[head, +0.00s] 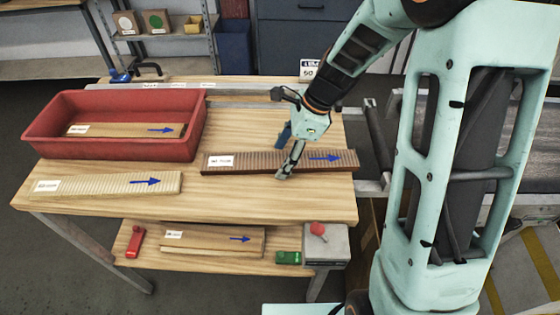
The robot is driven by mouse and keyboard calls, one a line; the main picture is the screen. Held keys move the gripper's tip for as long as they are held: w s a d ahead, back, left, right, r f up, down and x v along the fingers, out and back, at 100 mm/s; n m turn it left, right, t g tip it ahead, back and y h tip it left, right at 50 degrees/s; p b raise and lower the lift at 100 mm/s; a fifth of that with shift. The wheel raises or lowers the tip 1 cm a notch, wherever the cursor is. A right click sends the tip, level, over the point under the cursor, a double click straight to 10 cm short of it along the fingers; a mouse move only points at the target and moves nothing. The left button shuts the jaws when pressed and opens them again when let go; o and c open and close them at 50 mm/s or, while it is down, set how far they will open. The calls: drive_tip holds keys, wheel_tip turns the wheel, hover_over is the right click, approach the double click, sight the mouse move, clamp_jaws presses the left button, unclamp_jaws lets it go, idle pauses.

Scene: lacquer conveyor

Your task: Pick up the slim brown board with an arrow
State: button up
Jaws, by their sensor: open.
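The slim brown board (250,162) lies flat on the right part of the wooden tabletop. It has ridges, a white label near its left end and a blue arrow near its right end pointing right. My gripper (287,153) is over the right half of the board, left of the arrow. Its fingers are apart, one on the near side and one toward the far side, with the board between them as seen from here. Whether the fingers touch the board cannot be told.
A red bin (115,148) at the back left holds a pale board (105,130). A light ridged board (110,186) lies at the front left. A lower shelf holds another board (205,241), a red clamp (135,241) and a green item (288,258).

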drive_tip(key=shift+c, duration=0.2)
drive_tip(key=c, duration=1.5)
drive_tip(key=shift+r, duration=0.1)
